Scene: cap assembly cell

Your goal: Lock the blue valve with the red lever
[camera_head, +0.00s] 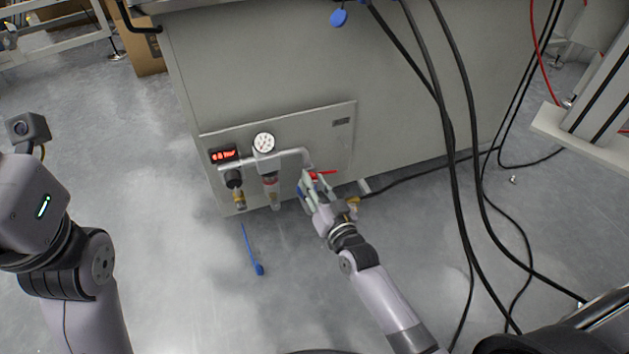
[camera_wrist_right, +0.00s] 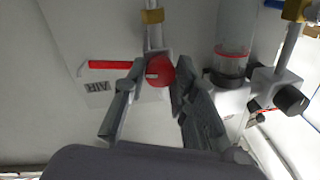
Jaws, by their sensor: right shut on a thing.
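The red lever (camera_head: 322,173) sits at the right end of the pipe on the cabinet's front panel. In the right wrist view the red lever (camera_wrist_right: 112,65) sticks out level to the left, and its round red hub (camera_wrist_right: 161,71) faces me. My right gripper (camera_head: 308,184) is at the valve; in the wrist view my right gripper (camera_wrist_right: 157,70) is shut with its fingers on both sides of the hub. The fingers cover much of the valve body, and its blue colour is hardly seen. My left arm shows at the left, but its gripper is out of view.
A round gauge (camera_head: 264,143), a red display (camera_head: 223,156) and a clear filter bowl (camera_head: 271,190) are left of the valve. A blue strap-like thing (camera_head: 259,268) lies on the floor. Black cables (camera_head: 455,170) hang at the right.

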